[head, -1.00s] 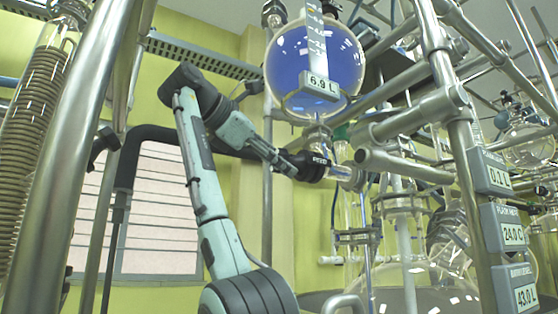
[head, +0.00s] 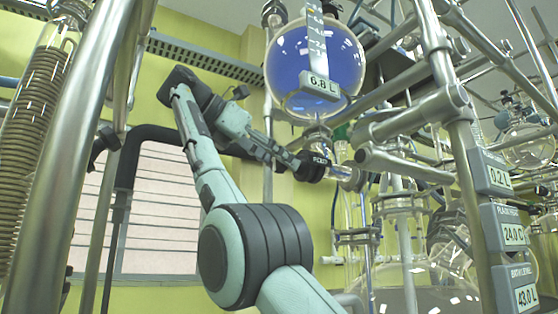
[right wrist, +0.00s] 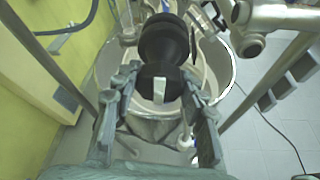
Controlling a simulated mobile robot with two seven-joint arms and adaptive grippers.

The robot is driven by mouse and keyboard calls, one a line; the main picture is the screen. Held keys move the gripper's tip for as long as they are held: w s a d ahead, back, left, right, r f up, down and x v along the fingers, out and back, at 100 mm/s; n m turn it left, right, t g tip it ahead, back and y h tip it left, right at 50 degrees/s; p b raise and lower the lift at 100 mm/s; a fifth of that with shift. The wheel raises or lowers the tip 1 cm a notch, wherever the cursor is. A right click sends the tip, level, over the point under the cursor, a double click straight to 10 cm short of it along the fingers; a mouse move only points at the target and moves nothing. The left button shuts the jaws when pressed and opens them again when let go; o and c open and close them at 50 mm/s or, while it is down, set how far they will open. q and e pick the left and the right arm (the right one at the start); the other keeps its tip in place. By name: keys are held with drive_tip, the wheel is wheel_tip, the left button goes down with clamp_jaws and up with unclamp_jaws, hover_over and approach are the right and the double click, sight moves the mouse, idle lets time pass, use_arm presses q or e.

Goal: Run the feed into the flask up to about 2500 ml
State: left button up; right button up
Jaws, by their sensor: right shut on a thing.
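The round feed vessel (head: 290,60) holds blue liquid at the top centre of the head view, and its display (head: 320,85) reads 6.8 L. Below it is a glass outlet with a black tap knob (head: 312,167). My right gripper (head: 303,166) is shut on this knob. In the right wrist view the dark knob (right wrist: 164,48) lies between the fingers of my right gripper (right wrist: 163,95). The large glass flask (head: 440,296) is at the lower right, partly cut off. The upper display on the right post (head: 496,176) reads 0.2 L. My left gripper is not in view.
Metal posts and clamps (head: 415,102) crowd the right side. Lower displays read 24.0 C (head: 511,231) and 43.0 L (head: 525,294). A thick metal post (head: 70,150) and a coiled glass column (head: 40,110) stand at the left.

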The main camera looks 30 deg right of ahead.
idle(0.3)
drive_tip(key=o, duration=1.1)
drive_tip(key=shift+o, duration=0.3)
